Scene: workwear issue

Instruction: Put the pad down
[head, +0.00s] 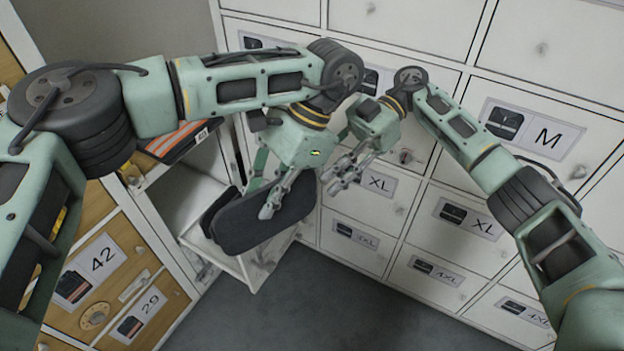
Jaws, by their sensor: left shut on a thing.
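The dark pad (246,226) is a long, rounded, soft-looking piece in the middle of the head view. My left gripper (277,199) is shut on it near its right part, with a finger across its face. The pad is tilted and hangs in front of an open white compartment (190,192), overlapping its edge in the picture. I cannot tell whether it touches the compartment. My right gripper (332,184) is just right of the pad, apart from it, with nothing visible in its fingers. The gap between its fingers is too small to judge.
White drawers with size labels, such as the M drawer (583,130) and an XL drawer (377,205), fill the back and right. Wooden-fronted drawers with number labels (92,262) stand at the left. An orange-striped item (178,140) lies behind my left arm. Grey floor (330,305) is clear below.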

